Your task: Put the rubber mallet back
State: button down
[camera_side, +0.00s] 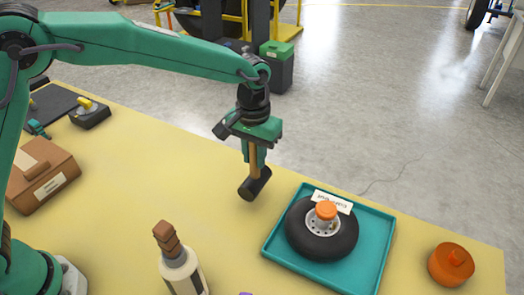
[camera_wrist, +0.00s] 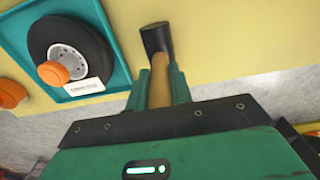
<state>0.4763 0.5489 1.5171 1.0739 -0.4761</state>
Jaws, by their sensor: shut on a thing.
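The rubber mallet has a black head (camera_side: 255,184) and a light wooden handle (camera_side: 255,157). My gripper (camera_side: 254,152) is shut on the handle, and the mallet hangs head down over the yellow table, left of the teal tray. I cannot tell whether the head touches the table. In the wrist view the mallet head (camera_wrist: 157,38) shows beyond the fingers of my gripper (camera_wrist: 160,88), with the handle between them.
A teal tray (camera_side: 379,262) holds a small wheel (camera_side: 345,240) with an orange knob and a white label. A bottle (camera_side: 181,272) stands at the front, a brown box (camera_side: 42,178) at left. The table's middle is clear.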

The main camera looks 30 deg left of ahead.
aim_at(255, 176)
jog(key=shift+f, duration=1.8)
jog(key=shift+f, duration=0.15)
jog(key=c, duration=1.3)
grip_release()
jog(key=shift+o, duration=0.2)
notch_tip(255, 176, up, 12)
jog(key=shift+r, duration=0.1)
